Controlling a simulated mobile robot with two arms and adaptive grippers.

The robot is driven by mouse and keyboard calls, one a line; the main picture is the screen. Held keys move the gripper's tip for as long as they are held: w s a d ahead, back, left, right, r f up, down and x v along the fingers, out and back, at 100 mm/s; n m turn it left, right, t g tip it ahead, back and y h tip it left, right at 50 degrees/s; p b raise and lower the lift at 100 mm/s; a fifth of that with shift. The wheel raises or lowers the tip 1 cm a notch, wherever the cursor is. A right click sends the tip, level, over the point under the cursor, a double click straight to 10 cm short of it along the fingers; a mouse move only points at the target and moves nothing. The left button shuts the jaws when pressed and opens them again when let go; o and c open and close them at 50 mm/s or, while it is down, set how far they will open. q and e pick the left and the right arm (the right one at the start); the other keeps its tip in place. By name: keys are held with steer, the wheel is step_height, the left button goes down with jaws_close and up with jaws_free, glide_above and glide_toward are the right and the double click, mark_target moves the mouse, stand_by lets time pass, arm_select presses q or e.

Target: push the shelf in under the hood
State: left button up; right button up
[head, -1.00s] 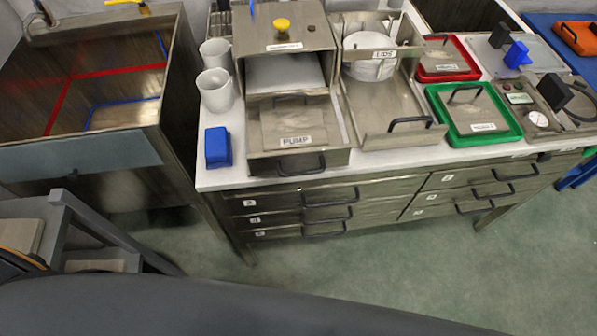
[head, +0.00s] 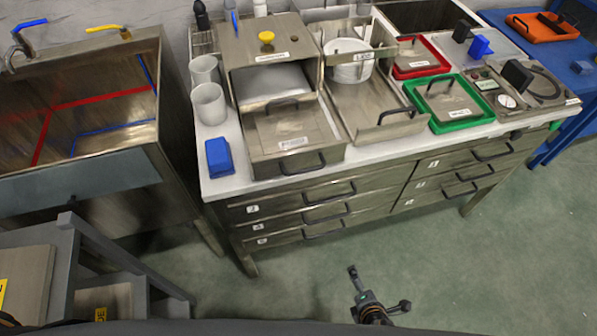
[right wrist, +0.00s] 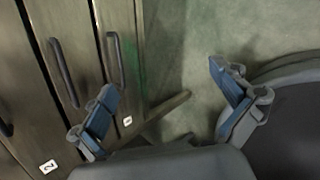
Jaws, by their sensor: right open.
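A steel hood (head: 285,43) with a yellow knob stands on the counter. A flat steel shelf (head: 290,122) with a dark handle on top and a labelled front sticks out from under it toward me. A pale surface shows in the opening between them. My right gripper (head: 378,288) is low in front of the drawers, well below and apart from the shelf. In the right wrist view its fingers (right wrist: 165,82) are spread wide, with only floor and drawer fronts between and behind them. My left gripper is not in view.
White mugs (head: 209,103) and a blue block (head: 219,156) sit left of the shelf. Drawer handles (head: 325,214) jut out below. The floor ahead is clear.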

steer(key=w+a+r+n+t+y, duration=0.1)
steer(key=w+a+r+n+t, duration=0.1)
steer(key=a+r+n, duration=0.35)
steer(key=w+a+r+n+t+y, duration=0.1)
steer(key=w+a+r+n+t, duration=0.1)
steer(key=r, duration=0.7)
steer(key=n+t+y+p, duration=0.1)
steer(key=n+t+y, duration=0.25)
steer(key=n, duration=0.45)
glide_toward(305, 169)
steer(key=shift+t+h, duration=0.25)
steer(key=shift+t, duration=0.2)
steer(key=p+x, duration=0.1)
steer(key=x, duration=0.2)
steer(key=p+x, duration=0.1)
steer(key=x, duration=0.2)
steer(key=f+p+x, duration=0.1)
steer(key=x, duration=0.3)
steer(key=shift+a, duration=0.2)
steer(key=shift+s, duration=0.1)
